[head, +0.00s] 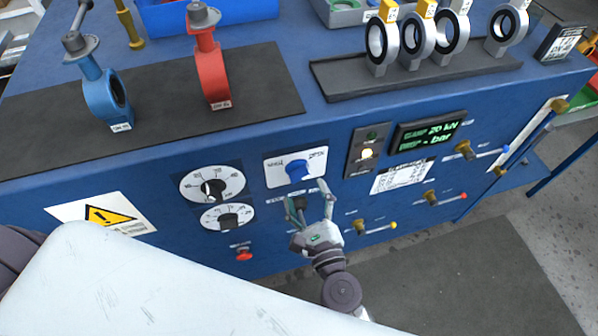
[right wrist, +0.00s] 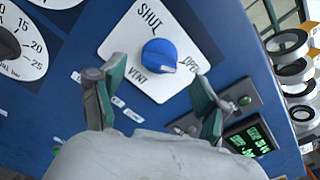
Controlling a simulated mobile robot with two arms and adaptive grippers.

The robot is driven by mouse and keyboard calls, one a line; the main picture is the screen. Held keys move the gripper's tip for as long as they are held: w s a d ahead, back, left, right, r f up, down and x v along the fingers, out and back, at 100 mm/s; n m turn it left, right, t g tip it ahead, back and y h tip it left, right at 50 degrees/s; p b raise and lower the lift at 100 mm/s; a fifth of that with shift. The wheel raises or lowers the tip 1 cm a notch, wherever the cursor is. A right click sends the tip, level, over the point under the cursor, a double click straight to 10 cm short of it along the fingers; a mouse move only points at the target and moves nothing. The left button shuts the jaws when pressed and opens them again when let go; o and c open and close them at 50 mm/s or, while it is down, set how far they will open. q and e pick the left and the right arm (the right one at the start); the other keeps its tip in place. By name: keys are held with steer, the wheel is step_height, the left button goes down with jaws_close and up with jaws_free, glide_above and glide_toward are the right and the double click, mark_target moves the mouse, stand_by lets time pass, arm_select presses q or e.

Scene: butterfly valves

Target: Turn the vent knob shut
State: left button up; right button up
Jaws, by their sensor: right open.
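The vent knob (head: 297,170) is a round blue knob on a white plate (head: 273,176) on the front of the blue bench. It also shows in the right wrist view (right wrist: 159,52), where the plate reads SHUT, VENT and OPEN. My left gripper is not in view.
Two dials (head: 213,184) are left of the plate, with a red button (head: 244,254) below. A switch panel with a lit lamp (head: 367,153) and a green display (head: 428,130) are right. Valve levers (head: 375,227) stick out lower right. Valves stand on the bench top.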

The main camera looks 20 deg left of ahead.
mark_target(300, 179)
steer(key=x, duration=0.4)
steer(key=shift+w, duration=0.1)
steer(key=shift+w+a, duration=0.35)
steer(key=shift+w, duration=0.1)
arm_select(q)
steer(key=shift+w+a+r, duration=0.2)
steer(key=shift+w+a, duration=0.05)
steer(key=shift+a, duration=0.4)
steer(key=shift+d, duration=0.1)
arm_select(e)
steer(key=c, duration=1.2)
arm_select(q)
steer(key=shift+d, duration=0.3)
arm_select(e)
steer(key=shift+o, duration=0.2)
